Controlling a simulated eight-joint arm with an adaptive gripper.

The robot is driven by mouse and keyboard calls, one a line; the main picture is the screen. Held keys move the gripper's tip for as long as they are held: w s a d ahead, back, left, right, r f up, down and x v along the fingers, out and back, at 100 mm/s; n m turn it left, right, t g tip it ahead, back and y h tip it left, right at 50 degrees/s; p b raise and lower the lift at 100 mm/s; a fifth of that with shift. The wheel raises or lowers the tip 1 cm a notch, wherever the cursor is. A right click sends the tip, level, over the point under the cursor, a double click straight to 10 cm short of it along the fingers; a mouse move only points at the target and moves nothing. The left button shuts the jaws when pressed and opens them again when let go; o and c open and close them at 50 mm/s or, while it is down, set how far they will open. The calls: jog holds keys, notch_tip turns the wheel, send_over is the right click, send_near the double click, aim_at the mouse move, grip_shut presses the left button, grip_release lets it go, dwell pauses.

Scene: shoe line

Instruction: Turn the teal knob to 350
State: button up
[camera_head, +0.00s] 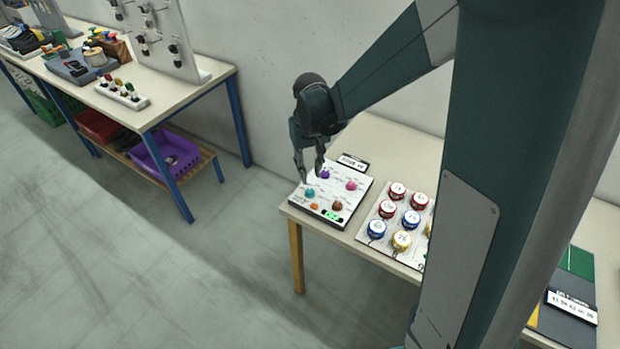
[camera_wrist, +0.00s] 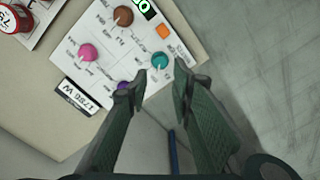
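The teal knob (camera_head: 310,192) sits at the left front of the white knob panel (camera_head: 347,197) on the table. In the wrist view the teal knob (camera_wrist: 160,61) shows just beyond the gap between my fingertips. My gripper (camera_head: 309,173) points down above the panel, its fingers apart and empty; it also shows in the wrist view (camera_wrist: 159,77). I see no clear contact with the knob. A small green display (camera_head: 332,214) is on the panel's front edge; its full reading is not legible.
Nearby on the panel are a purple knob (camera_head: 325,173), a pink knob (camera_head: 351,184), a brown knob (camera_head: 337,206) and an orange button (camera_head: 315,207). A label plate (camera_head: 352,162) lies behind.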

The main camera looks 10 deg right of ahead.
jog(key=shift+r, duration=1.95)
jog(key=shift+r, duration=0.1)
jog(key=s+d+r+t, duration=0.1)
jog(key=s+r, duration=0.3)
jog(key=s, duration=0.4)
jog(key=s+d+r+t, duration=0.2)
jog(key=s+r, duration=0.3)
jog(key=s, duration=0.3)
jog(key=s+d+r+m+t, duration=0.1)
jog(key=s+r+t, duration=0.3)
jog(key=s, duration=0.4)
jog(key=shift+s+d+r, duration=0.2)
jog(key=shift+d+r, duration=0.4)
jog(key=shift+r, duration=0.15)
jog(key=shift+c, duration=0.2)
dwell(1.7)
